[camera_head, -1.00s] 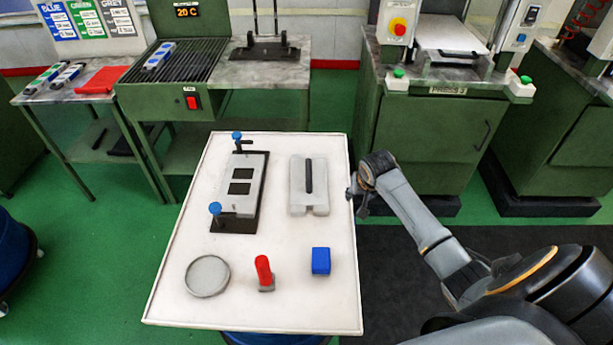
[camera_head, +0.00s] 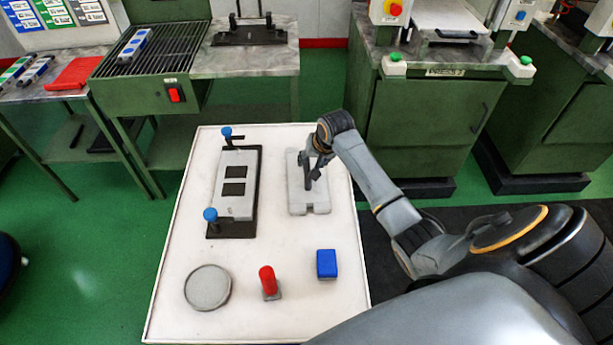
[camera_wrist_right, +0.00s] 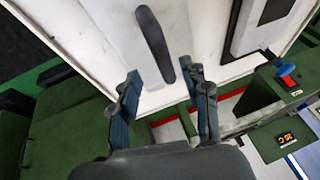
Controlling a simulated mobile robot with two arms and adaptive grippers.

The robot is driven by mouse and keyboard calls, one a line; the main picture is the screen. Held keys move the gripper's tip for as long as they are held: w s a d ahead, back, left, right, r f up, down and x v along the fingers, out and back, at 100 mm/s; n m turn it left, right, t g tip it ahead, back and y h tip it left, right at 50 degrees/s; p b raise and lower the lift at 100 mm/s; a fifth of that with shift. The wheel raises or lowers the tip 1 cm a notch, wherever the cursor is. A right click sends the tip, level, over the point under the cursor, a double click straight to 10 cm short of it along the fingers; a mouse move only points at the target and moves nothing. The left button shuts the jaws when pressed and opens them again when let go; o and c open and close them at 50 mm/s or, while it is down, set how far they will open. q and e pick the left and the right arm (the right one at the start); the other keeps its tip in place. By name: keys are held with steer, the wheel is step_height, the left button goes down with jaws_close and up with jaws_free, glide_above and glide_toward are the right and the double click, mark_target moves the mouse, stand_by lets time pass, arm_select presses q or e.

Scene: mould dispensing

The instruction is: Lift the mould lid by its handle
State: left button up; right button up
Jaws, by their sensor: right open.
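The mould lid (camera_head: 310,207) is a light grey plate lying flat on the white table. Its black upright handle (camera_head: 308,183) stands at its middle, partly covered by my right gripper. My right gripper (camera_head: 313,168) is open above the lid, at the handle. In the right wrist view the dark handle (camera_wrist_right: 153,45) lies just ahead of the open fingers (camera_wrist_right: 163,78), with its lower end close to the gap between the tips. I cannot tell whether they touch it. The mould base (camera_head: 232,205), with two dark square cavities, sits left of the lid. My left gripper is not in view.
Blue knobs (camera_head: 210,215) stand on the mould's black frame. A round grey dish (camera_head: 208,287), a red-handled tool (camera_head: 268,281) and a blue block (camera_head: 326,264) are on the front of the table (camera_head: 180,250). A green press (camera_head: 425,130) stands behind.

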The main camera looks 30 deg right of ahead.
mark_target(307, 163)
steer(key=x, duration=0.2)
steer(key=shift+w+a+f, duration=0.1)
steer(key=shift+w+f, duration=0.1)
steer(key=shift+w, duration=0.15)
steer(key=shift+x, duration=1.05)
steer(key=shift+w+f, duration=0.25)
steer(key=shift+f, duration=0.15)
jaws_close()
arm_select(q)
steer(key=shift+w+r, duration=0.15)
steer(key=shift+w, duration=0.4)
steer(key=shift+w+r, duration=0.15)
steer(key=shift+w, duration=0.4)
arm_select(e)
steer(key=shift+w+r, duration=0.1)
steer(key=shift+r, duration=0.05)
